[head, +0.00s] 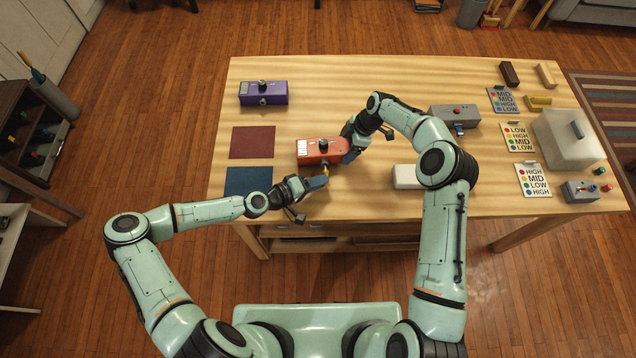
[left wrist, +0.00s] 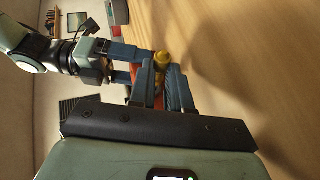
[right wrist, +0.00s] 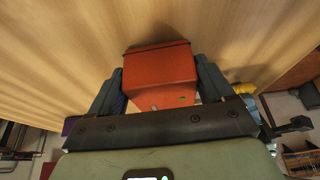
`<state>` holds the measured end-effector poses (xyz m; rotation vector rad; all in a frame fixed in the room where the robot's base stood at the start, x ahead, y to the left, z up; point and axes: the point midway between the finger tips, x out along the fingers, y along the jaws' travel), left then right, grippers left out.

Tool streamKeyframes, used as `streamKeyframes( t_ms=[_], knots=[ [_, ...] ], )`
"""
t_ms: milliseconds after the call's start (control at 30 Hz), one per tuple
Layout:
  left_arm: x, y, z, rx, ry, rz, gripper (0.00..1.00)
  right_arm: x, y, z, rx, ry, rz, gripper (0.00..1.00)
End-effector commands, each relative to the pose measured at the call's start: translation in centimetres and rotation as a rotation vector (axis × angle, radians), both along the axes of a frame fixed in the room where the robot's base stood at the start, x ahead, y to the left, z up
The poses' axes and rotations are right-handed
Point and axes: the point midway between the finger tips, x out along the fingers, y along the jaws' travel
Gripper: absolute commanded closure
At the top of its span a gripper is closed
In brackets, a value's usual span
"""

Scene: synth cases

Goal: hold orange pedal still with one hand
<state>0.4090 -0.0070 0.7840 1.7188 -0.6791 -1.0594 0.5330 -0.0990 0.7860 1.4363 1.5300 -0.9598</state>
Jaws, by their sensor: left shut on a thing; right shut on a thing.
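The orange pedal (head: 312,149) with a dark knob on top lies on the wooden table. My right gripper (head: 347,150) is shut on the orange pedal from its right side. In the right wrist view the orange pedal (right wrist: 160,70) sits between the two blue fingers. My left gripper (head: 323,181) is at the pedal's near edge, shut on a small yellow part (head: 325,171). The left wrist view shows this yellow part (left wrist: 161,61) at the fingertips, with the pedal mostly hidden behind. Whether the yellow part is joined to the pedal cannot be told.
A purple pedal (head: 263,93), a dark red mat (head: 252,142) and a blue mat (head: 248,180) lie on the left. A grey pedal (head: 454,117) and a white block (head: 406,177) stand right. Label cards and a clear-lidded box (head: 570,140) fill the far right.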

Motion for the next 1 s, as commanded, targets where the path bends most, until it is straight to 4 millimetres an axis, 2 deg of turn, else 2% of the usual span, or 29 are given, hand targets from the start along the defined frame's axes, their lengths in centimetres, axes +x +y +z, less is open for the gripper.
streamKeyframes(
  t_ms=[767, 800, 867, 900, 1000],
  knots=[
    [2.0, 0.1, 0.0, 0.000, 0.000, 0.000, 1.00, 0.0, 0.0, 0.1, 0.000, -0.001, 0.000, 0.61],
    [2.0, 0.1, 0.0, 0.000, 0.000, 0.000, 0.76, 0.0, 0.0, 0.0, 0.000, -0.001, 0.000, 0.61],
    [2.0, 0.1, 0.0, 0.000, 0.000, -0.001, 0.57, 0.0, 0.0, 0.0, 0.000, -0.001, 0.000, 0.61],
    [1.9, 0.1, 0.0, 0.000, 0.000, -0.001, 0.53, 0.0, 0.0, 0.1, 0.000, -0.001, 0.000, 0.61],
    [1.9, 0.1, 0.0, 0.000, 0.000, -0.001, 0.53, 0.0, 0.0, 0.1, 0.000, -0.001, 0.000, 0.61]
  ],
)
